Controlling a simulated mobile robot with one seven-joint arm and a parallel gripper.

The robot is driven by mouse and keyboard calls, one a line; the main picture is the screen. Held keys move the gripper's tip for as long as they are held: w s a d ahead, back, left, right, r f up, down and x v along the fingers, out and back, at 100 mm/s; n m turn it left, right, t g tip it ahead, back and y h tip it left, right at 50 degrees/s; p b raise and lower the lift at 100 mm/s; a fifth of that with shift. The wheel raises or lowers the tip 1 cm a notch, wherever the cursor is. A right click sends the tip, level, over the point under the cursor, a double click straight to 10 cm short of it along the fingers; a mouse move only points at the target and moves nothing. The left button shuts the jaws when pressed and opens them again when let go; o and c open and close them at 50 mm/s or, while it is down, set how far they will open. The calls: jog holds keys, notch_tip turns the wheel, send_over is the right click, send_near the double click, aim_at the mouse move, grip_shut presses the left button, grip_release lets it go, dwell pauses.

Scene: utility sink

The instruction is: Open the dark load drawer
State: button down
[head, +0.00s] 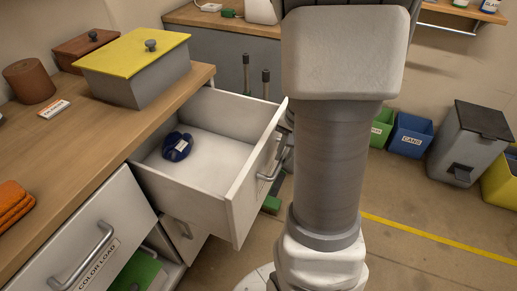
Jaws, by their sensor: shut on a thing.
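A white drawer (228,187) stands pulled out from under the wooden counter. Its front label is not readable from here, so I cannot confirm it is the dark load drawer. A dark blue folded cloth item with a white tag (177,147) lies inside it. The drawer's metal bar handle (266,177) is on its outer front face. My gripper (287,146) is at this handle, shut on it, mostly hidden behind my arm. Another drawer, labelled COLOR LOAD (98,262), is at the lower left with its own bar handle.
On the counter (88,140) stand a grey box with a yellow lid (140,70), a brown canister (29,81) and orange cloths (12,203). Green and blue bins (410,135) and a grey bin (468,145) stand at right. The floor at lower right is clear.

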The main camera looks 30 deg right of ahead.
jog(key=s+d+b, duration=0.1)
jog(key=s+d, duration=0.3)
jog(key=s, duration=0.2)
jog(key=shift+s+d, duration=0.2)
jog(key=shift+d, duration=0.15)
jog(key=c, duration=0.8)
grip_release()
jog(key=shift+c, duration=0.2)
notch_tip(320, 180, up, 17)
jog(key=s+d+p, duration=0.2)
jog(key=p, duration=0.4)
jog(key=shift+s+p, duration=0.35)
jog(key=shift+s, duration=0.05)
